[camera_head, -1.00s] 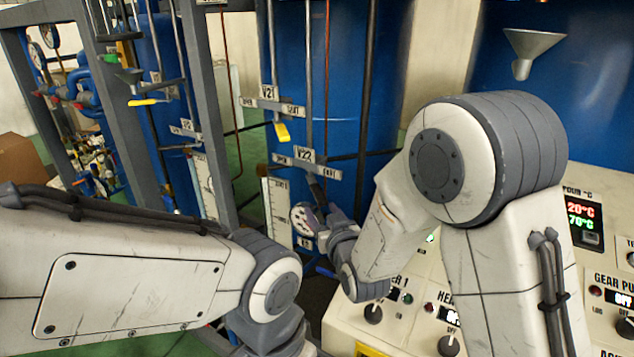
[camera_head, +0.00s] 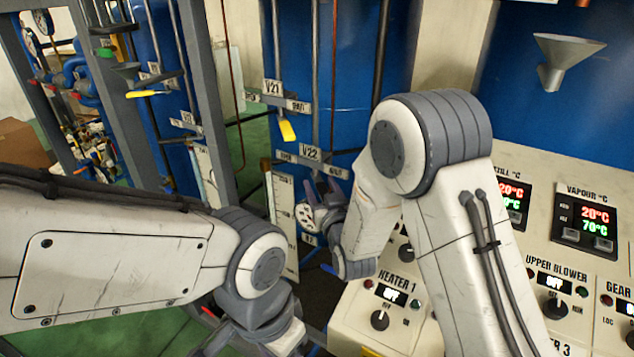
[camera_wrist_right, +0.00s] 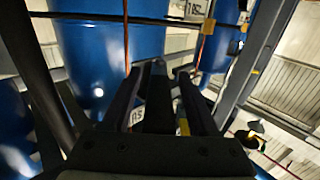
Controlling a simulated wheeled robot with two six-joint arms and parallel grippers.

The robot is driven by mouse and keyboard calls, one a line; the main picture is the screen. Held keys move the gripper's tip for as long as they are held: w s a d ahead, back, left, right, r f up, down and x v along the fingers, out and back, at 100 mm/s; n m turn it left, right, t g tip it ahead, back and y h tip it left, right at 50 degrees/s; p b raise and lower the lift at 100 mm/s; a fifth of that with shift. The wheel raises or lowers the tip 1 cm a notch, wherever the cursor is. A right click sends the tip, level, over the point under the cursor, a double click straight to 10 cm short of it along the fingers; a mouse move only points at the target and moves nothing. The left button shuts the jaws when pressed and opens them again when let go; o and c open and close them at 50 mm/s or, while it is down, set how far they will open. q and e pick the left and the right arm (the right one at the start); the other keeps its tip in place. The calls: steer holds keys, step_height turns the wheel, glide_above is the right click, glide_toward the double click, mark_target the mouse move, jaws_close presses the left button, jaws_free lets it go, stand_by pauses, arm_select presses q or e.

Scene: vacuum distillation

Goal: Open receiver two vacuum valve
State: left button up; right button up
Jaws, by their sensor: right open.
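The V22 valve label (camera_head: 310,153) is on a bar across the blue receiver tank in the head view. The V21 label (camera_head: 272,87) is above it, with a yellow lever handle (camera_head: 287,131) hanging down at a slant. My right gripper (camera_head: 322,186) is open just below the V22 label, with its fingers pointing up. I cannot make out the V22 handle there; the gripper and arm may cover it. In the right wrist view the open gripper (camera_wrist_right: 160,88) has a dark upright part between its fingers; contact is unclear. My left gripper's fingers are outside the view.
A white level scale (camera_head: 284,220) stands left of my right gripper. The control panel (camera_head: 358,318) with knobs and displays is below and right. Grey frame posts and another yellow lever (camera_head: 147,94) are at left. A metal funnel (camera_head: 566,57) is at upper right.

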steer(key=shift+d, duration=0.1)
steer(key=shift+c, duration=0.3)
jaws_close()
stand_by(1.0)
